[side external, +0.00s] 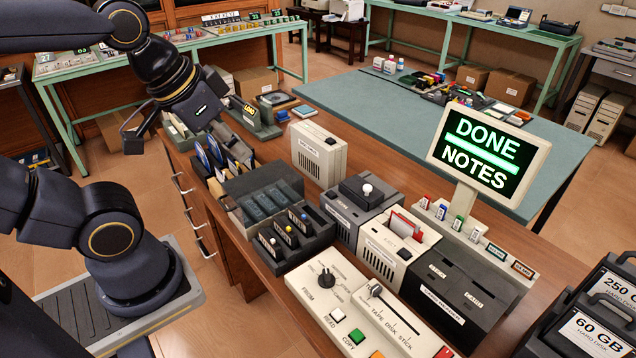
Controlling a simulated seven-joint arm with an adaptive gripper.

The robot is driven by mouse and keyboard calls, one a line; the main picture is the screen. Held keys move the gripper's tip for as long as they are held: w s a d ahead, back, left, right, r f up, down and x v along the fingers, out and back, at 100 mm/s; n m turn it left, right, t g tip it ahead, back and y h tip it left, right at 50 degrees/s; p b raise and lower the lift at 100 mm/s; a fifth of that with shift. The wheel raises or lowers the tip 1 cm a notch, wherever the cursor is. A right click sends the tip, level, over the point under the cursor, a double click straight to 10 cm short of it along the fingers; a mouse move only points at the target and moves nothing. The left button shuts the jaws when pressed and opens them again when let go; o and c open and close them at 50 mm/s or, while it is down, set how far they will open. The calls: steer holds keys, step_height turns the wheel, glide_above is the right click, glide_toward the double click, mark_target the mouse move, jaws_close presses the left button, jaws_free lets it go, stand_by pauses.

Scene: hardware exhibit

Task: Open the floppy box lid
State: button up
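No box is legibly marked as the floppy box. The likeliest is a dark box with a smoky, see-through top (268,203) at the left of the wooden counter; its lid looks shut, though I cannot be sure. Several floppy disks (216,152) stand upright just behind it. A grey box with a black top and white knob (364,192) stands to its right. My gripper (175,112) hangs at upper left, above and behind the smoky-topped box and clear of it. Its fingers look spread, with nothing seen between them.
A dark tray of cartridges (290,240) stands in front of the smoky-topped box. A control panel (365,312) lies at the front. A beige unit with a red disk (398,242), black slotted boxes (455,300) and a screen reading DONE NOTES (484,150) stand to the right.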

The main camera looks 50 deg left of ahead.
steer(key=shift+o, duration=0.5)
steer(key=a+m, duration=0.1)
steer(key=s+a+m+g+y, duration=0.1)
steer(key=shift+a+f+m+g, duration=0.1)
steer(key=shift+f+m+g, duration=0.05)
steer(key=shift+m+g, duration=0.15)
steer(key=w+d+f+m+g+y, duration=0.1)
steer(key=w+f+m+g+y, duration=0.1)
steer(key=f+m+g+y, duration=0.4)
steer(key=w+d+f+m+g+y, duration=0.15)
steer(key=f+m+y, duration=0.25)
steer(key=f+m, duration=0.4)
steer(key=s+a+f+m+t+y, duration=0.1)
steer(key=s+f+m+t+y, duration=0.35)
steer(key=f+m, duration=0.35)
steer(key=s+a+f+m+t+y, duration=0.1)
steer(key=s+f+m+t+y, duration=0.3)
steer(key=f+m, duration=0.45)
steer(key=w+a+r, duration=0.1)
steer(key=w+a, duration=0.2)
steer(key=a, duration=0.4)
steer(key=w+a+r+t, duration=0.1)
steer(key=w+a+r, duration=0.1)
steer(key=a, duration=0.6)
steer(key=shift+w+a+r, duration=0.15)
steer(key=shift+w+r, duration=0.15)
steer(key=shift+w, duration=0.45)
steer(key=shift+c, duration=0.4)
jaws_close()
